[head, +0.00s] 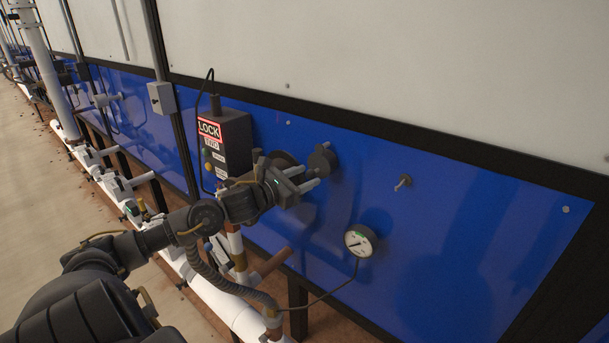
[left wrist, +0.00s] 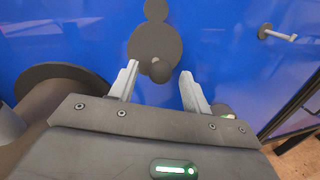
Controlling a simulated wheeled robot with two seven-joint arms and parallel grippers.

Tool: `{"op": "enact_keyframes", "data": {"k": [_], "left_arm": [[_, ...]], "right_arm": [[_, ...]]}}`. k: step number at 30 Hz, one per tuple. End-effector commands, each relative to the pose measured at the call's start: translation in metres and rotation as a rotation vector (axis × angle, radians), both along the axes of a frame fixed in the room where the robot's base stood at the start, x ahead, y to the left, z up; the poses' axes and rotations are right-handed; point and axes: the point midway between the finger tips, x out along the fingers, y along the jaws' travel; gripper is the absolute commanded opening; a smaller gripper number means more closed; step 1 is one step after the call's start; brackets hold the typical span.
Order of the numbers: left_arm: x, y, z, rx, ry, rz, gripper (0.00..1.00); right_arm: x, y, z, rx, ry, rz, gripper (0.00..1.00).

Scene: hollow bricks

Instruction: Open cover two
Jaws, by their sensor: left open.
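A dark round cover (head: 322,160) with a small round lobe at its top is on the blue panel. It also shows in the left wrist view (left wrist: 150,45), with a rounded knob (left wrist: 160,70) on its front. No label on it is readable. My left gripper (head: 312,178) is open in front of the panel, just below the cover in the head view. In the left wrist view its fingertips (left wrist: 159,73) stand either side of the knob; contact cannot be told. A black box (head: 233,140) with a sign reading LOCK TWO is left of the cover. My right gripper is not in view.
Another dark disc (head: 285,160) is left of the cover, partly behind my gripper. A small metal hook (head: 403,182) and a round gauge (head: 360,240) with a cable are to the right. White pipes (head: 225,305) run below. The blue panel's right part is mostly clear.

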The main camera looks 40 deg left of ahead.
Motion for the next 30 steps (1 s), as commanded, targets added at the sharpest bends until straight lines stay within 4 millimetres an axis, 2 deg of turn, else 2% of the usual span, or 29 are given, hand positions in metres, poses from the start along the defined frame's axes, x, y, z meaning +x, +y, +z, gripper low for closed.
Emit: {"op": "enact_keyframes", "data": {"k": [10, 21, 30], "left_arm": [[0.0023, -0.0006, -0.0004, 0.0, 0.0, -0.001, 0.48], [0.0021, -0.0006, -0.0001, 0.0, 0.0, -0.001, 0.0], [0.0021, -0.0014, -0.0007, -0.012, -0.001, -0.001, 0.0]], "right_arm": [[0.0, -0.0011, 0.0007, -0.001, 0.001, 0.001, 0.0], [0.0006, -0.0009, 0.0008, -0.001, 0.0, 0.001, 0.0], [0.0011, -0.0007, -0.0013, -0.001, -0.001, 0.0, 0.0]]}}
